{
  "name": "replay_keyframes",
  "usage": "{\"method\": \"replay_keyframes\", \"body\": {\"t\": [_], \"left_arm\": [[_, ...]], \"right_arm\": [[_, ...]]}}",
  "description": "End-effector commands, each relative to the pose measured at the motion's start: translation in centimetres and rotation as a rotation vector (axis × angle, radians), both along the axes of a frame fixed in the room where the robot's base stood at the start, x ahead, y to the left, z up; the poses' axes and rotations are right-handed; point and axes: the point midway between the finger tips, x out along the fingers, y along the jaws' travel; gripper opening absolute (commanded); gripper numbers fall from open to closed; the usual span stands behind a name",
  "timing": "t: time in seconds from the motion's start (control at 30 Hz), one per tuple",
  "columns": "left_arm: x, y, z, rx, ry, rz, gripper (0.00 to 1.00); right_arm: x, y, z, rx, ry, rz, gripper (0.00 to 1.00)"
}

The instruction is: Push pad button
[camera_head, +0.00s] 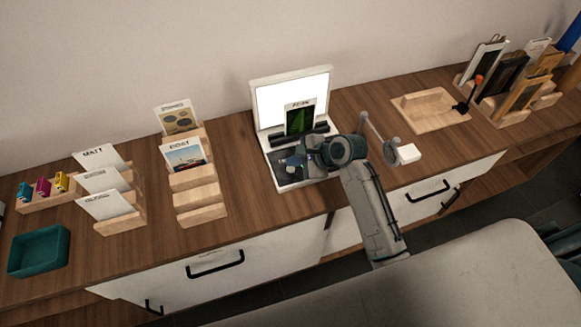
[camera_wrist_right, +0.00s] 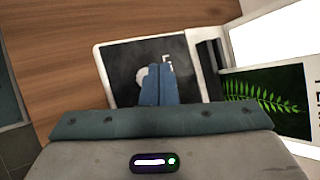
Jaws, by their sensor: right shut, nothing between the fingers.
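The pad (camera_head: 283,180) is a dark panel with a white border, at the front of a white stand (camera_head: 260,135) on the wooden counter. In the right wrist view the dark pad (camera_wrist_right: 121,69) has a pale round mark (camera_wrist_right: 140,75) and small white lettering beside the fingers. My right gripper (camera_head: 293,161) is shut and empty over the pad. Its blue fingertips (camera_wrist_right: 157,68) show over the pad's middle and hide part of it. I cannot tell whether they touch it. My left gripper is not in view.
A card with a green fern (camera_head: 300,120) stands on the white stand before a bright panel (camera_head: 291,98). Wooden card holders (camera_head: 200,195) stand to the left, and a teal tray (camera_head: 38,251) further left. A wooden tray (camera_head: 430,110) lies to the right.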

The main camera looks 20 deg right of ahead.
Motion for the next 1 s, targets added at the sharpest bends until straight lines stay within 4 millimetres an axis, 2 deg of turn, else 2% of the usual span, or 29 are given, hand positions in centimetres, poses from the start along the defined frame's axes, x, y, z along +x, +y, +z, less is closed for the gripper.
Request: {"method": "replay_keyframes", "body": {"t": [1.0], "left_arm": [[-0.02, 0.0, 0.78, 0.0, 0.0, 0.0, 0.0]], "right_arm": [[-0.01, 0.0, -0.89, 0.0, 0.0, 0.0, 0.0]]}}
